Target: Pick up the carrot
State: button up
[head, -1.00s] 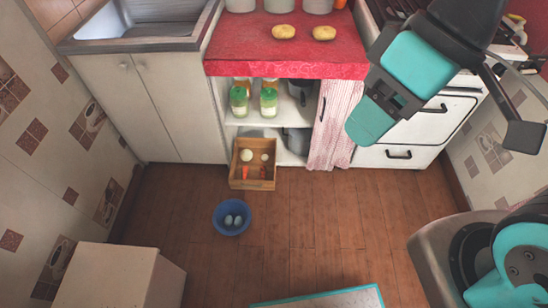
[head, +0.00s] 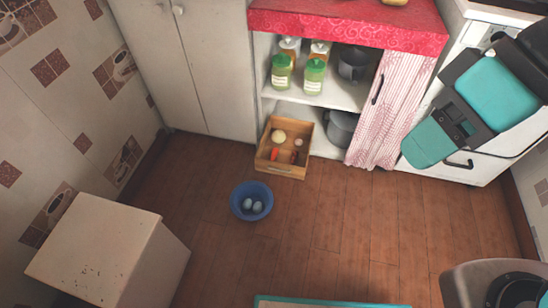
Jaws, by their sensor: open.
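The carrot (head: 274,154) is a small orange shape in the wooden crate (head: 281,171), at its left side. The crate stands on the floor in front of the open lower shelf. A reddish-orange item (head: 295,156) lies to the carrot's right, and a pale round item (head: 278,136) lies behind it. My gripper (head: 432,145), teal and black, is high at the right of the head view, well apart from the crate. It is open, with nothing seen in it.
A blue bowl (head: 251,202) with two pale egg-like items stands on the floor in front of the crate. Green-capped bottles (head: 313,77) and pots fill the shelves. A white cabinet (head: 92,250) stands at lower left. A teal-edged mat (head: 330,302) lies at the bottom.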

aim_at(295, 153)
jog(key=u, duration=0.1)
jog(key=i, duration=1.1)
jog(key=u, duration=0.75)
